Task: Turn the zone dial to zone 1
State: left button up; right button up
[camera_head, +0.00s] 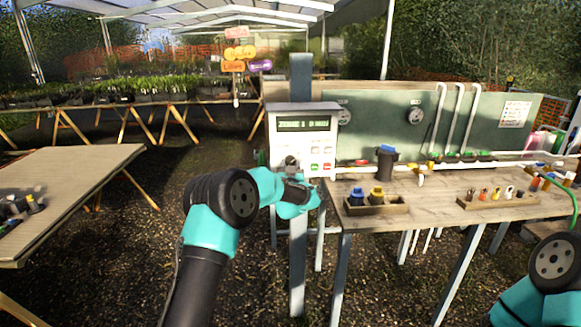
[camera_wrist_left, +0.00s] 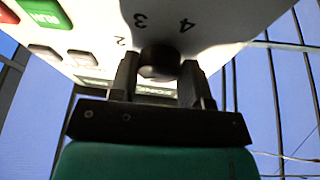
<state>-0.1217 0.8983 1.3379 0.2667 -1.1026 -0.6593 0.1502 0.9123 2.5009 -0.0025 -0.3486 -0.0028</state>
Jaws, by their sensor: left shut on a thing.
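The white control box (camera_head: 302,122) stands on a grey post and has a green display (camera_head: 304,124) with text too small to read surely. The dark zone dial (camera_wrist_left: 158,58) is on its face, with the numbers 2, 3 and 4 printed around it in the left wrist view. The 1 is not visible there. My left gripper (camera_wrist_left: 157,76) is shut on the dial, one finger on each side of it. In the head view the left gripper (camera_head: 292,168) is at the lower left of the box's face. My right gripper is out of view; only part of that arm shows.
Coloured buttons (camera_head: 318,165) sit right of the dial, close to the left gripper. A wooden bench (camera_head: 440,210) with trays of fittings, a dark canister (camera_head: 386,163) and white pipes is to the right. Another table (camera_head: 75,180) stands at left.

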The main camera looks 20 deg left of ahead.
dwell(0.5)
pick_arm(q)
jog(key=o, duration=0.9)
jog(key=v, duration=1.7)
jog(key=shift+s, duration=0.25)
jog(key=shift+a+f, duration=0.1)
jog(key=shift+f, duration=0.05)
